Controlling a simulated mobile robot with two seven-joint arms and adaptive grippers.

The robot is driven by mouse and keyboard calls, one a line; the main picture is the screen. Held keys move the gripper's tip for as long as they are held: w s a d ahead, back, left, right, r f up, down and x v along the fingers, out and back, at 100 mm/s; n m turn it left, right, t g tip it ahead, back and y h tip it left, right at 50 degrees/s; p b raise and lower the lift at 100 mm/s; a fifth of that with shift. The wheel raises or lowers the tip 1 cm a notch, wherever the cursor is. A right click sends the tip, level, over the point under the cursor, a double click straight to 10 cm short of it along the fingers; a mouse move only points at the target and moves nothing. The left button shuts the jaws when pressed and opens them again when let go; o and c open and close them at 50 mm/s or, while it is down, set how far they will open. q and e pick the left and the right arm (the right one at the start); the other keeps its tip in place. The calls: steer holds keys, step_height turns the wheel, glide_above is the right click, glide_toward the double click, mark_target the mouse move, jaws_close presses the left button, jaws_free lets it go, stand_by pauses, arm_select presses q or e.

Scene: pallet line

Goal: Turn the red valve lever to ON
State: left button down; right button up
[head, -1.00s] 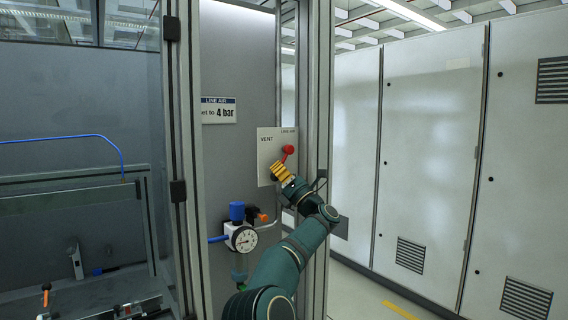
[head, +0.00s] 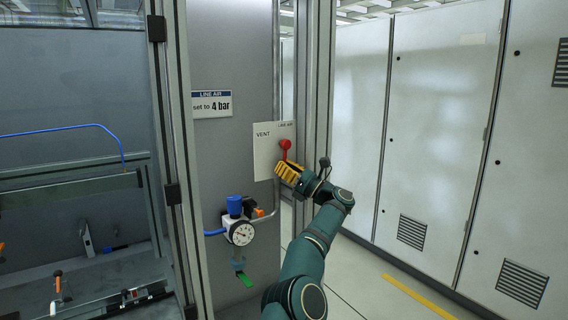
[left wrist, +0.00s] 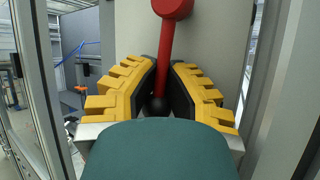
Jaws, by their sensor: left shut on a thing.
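The red valve lever (head: 285,146) sits on a pale plate (head: 265,152) marked VENT and, at its upper right, LINE AIR. In the left wrist view the red lever (left wrist: 166,50) runs from a round red hub at the top down to a dark knob. My left gripper (head: 285,171) has yellow fingers and reaches the lever's lower end from the right. In the left wrist view the left gripper (left wrist: 160,90) has its black pads on both sides of the knob and is shut on it. The lever hangs almost straight down. My right gripper is not in view.
A gauge (head: 241,232) with a blue knob (head: 234,206) and a green handle (head: 246,279) sits lower left of the plate. A sign (head: 212,104) reads "set to 4 bar". Frame posts (head: 318,110) stand close to the right of the plate. Grey cabinets (head: 440,130) line the right.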

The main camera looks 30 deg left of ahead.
arm_select(q)
steer(key=shift+r, duration=0.1)
steer(key=c, duration=1)
jaws_free()
steer(key=shift+d, duration=0.1)
steer(key=shift+c, duration=0.2)
